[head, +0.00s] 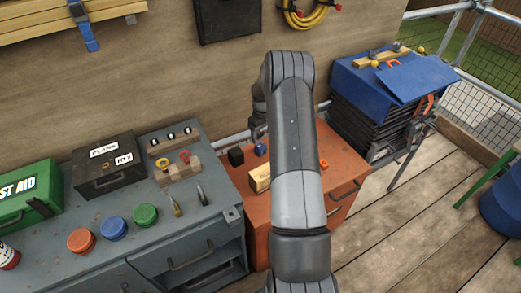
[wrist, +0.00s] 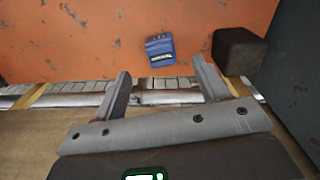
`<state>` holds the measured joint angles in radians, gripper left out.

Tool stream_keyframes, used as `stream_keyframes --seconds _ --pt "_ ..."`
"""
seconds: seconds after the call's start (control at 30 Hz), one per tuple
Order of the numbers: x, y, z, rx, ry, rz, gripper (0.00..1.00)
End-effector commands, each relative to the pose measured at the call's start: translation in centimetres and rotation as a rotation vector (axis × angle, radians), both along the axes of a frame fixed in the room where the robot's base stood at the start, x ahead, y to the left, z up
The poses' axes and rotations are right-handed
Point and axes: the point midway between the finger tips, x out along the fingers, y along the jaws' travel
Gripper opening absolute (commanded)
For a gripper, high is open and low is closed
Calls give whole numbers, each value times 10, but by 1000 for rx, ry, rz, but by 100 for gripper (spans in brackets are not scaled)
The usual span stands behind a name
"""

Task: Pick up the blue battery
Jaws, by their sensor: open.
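The blue battery (wrist: 160,47) lies on the orange cabinet top (wrist: 95,40) in the wrist view. It has a dark band and a pale strip at its lower edge. In the head view it is a small blue shape (head: 261,149) just left of my arm. My gripper (wrist: 161,67) is open, with nothing between its fingers. In the wrist view the battery shows just beyond the fingertips, roughly centred between them. I cannot tell the height left between them. In the head view my arm hides the gripper.
A black block (wrist: 238,50) sits right of the battery in the wrist view, near the right finger. A wooden block (head: 260,178) lies nearer the cabinet's front. The grey workbench (head: 140,240) adjoins on the left. A blue-topped stack (head: 375,85) stands on the right.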

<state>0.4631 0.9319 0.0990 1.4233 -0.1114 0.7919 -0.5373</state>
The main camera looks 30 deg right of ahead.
Motion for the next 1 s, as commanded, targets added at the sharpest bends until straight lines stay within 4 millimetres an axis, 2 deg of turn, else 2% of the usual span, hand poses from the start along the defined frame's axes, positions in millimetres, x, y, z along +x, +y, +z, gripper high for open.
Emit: stream_keyframes --seconds 0.13,0.37,0.6,0.73,0.93,1.0 --pt "0 1 -26 1 2 0 67" --pt "5 1 -47 1 1 0 67" --pt "11 2 -78 1 1 0 67" --pt "11 2 -85 0 0 0 67" --pt "11 2 -85 0 0 0 67" --pt "11 2 -85 0 0 0 62"
